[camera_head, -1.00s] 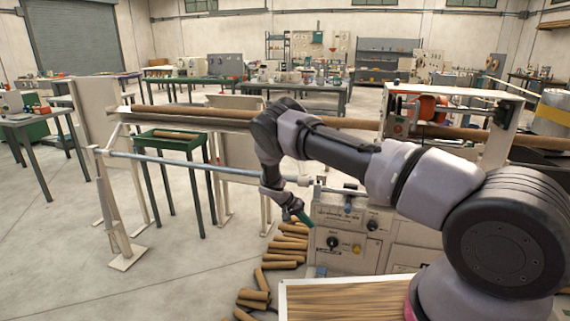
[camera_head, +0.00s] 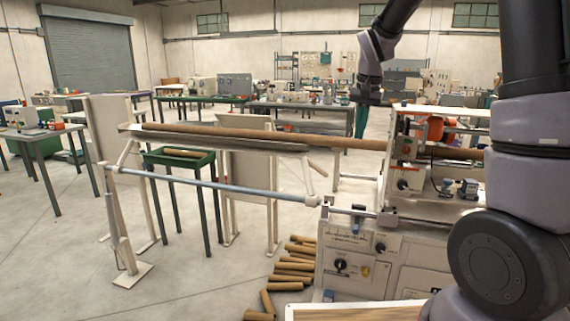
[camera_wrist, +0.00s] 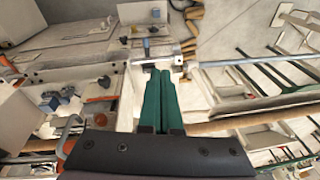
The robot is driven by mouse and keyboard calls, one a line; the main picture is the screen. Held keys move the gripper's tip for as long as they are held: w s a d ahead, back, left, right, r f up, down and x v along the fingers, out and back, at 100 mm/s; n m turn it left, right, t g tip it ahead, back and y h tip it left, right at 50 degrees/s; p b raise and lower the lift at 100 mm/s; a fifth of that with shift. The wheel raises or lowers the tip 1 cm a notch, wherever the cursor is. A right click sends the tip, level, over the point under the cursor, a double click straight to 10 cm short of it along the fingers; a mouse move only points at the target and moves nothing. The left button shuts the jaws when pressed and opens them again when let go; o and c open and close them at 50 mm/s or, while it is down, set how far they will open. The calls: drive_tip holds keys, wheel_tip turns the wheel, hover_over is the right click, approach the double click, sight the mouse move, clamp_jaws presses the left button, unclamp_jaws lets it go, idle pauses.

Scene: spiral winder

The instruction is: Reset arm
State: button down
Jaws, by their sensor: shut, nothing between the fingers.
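My gripper (camera_head: 361,134) shows in the head view above and left of the winder's upper housing, with its green fingers pointing down. In the wrist view my gripper (camera_wrist: 160,72) has its two green fingers side by side, shut and empty. The spiral winder (camera_head: 345,262) stands below it, with a control panel of knobs and switches. A long brown tube (camera_head: 270,134) runs along the winder at the upper level. A grey rod (camera_head: 220,187) extends left from the winder to a white stand.
Several brown cardboard tubes (camera_head: 293,262) lie on the floor left of the panel. A green table (camera_head: 180,158) with a tube on it stands behind the rod. Work tables (camera_head: 300,103) and shelves stand farther back. The floor at front left is clear.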

drive_tip(key=s+d+r+t, duration=0.1)
drive_tip(key=s+r, duration=0.2)
drive_tip(key=s, duration=0.5)
drive_tip(key=s+d+r+t+y, duration=0.1)
drive_tip(key=s+r, duration=0.3)
drive_tip(key=s, duration=0.4)
drive_tip(key=s+d+r+n+t, duration=0.1)
drive_tip(key=s+r+t, duration=0.1)
drive_tip(key=s, duration=0.6)
drive_tip(key=shift+s+d+r+t+y, duration=0.2)
drive_tip(key=shift+s+r+t+y, duration=0.15)
drive_tip(key=shift+r, duration=0.35)
